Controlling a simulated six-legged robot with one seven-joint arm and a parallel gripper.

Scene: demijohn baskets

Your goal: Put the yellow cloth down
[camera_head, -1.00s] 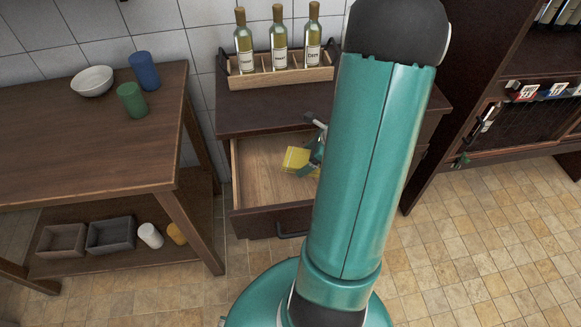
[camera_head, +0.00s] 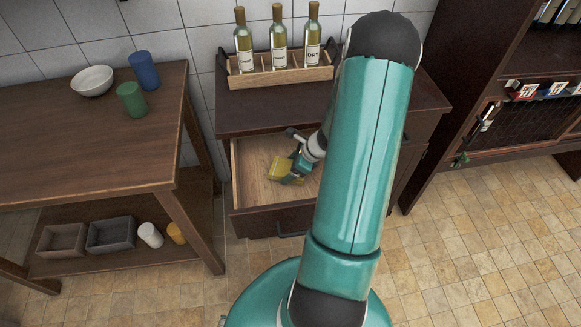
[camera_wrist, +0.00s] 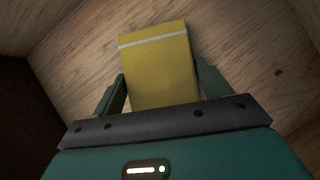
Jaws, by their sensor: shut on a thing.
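The yellow cloth (camera_head: 281,168) is a flat folded block with a pale stripe near one end, as the wrist view (camera_wrist: 158,70) shows. My gripper (camera_head: 293,174) is shut on it, with one finger at each side of the cloth in the wrist view (camera_wrist: 162,88). The cloth is inside the open drawer (camera_head: 250,190) of the dark cabinet, over its light wooden floor. I cannot tell whether its underside touches the floor. My arm hides the right part of the drawer.
A wooden crate (camera_head: 262,78) with three bottles stands on the cabinet top (camera_head: 250,112). A table (camera_head: 60,150) at left bears a white bowl (camera_head: 92,81), a green cup (camera_head: 131,100) and a blue cup (camera_head: 144,71). A dark shelf (camera_head: 450,110) stands at right. The drawer's left part is clear.

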